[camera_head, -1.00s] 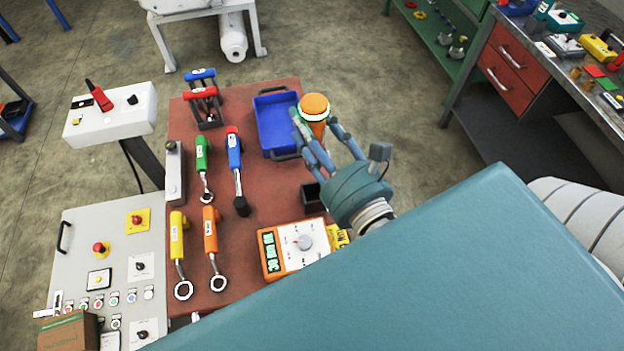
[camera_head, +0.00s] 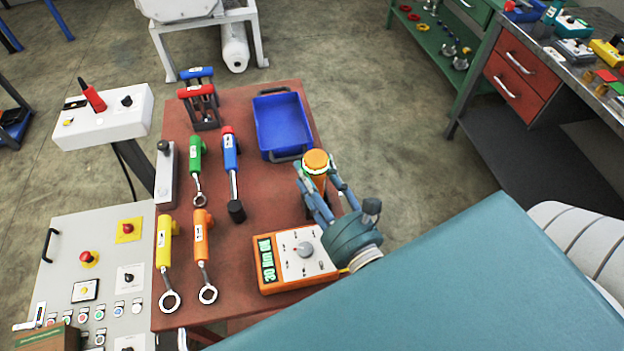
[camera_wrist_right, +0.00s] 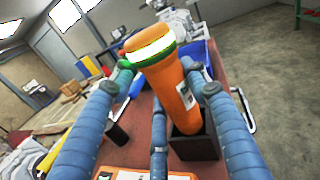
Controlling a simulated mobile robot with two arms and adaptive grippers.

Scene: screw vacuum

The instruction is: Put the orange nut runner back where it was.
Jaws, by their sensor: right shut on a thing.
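The orange nut runner (camera_head: 316,161) has an orange cap with a pale glowing band below it. It stands roughly upright between the fingers of my right gripper (camera_head: 322,182), which is shut on it. In the right wrist view the nut runner (camera_wrist_right: 173,80) leans a little, and its lower end overlaps a dark square holder (camera_wrist_right: 197,147). I cannot tell if the tip is inside the holder or just above it. In the head view my fingers and the tool mostly hide the holder. My left gripper is not in view.
A blue bin (camera_head: 283,124) lies behind the nut runner. An orange control box (camera_head: 297,259) with a dial sits just in front of my gripper. Green, blue, yellow and orange-handled tools lie on the left of the red table (camera_head: 245,215).

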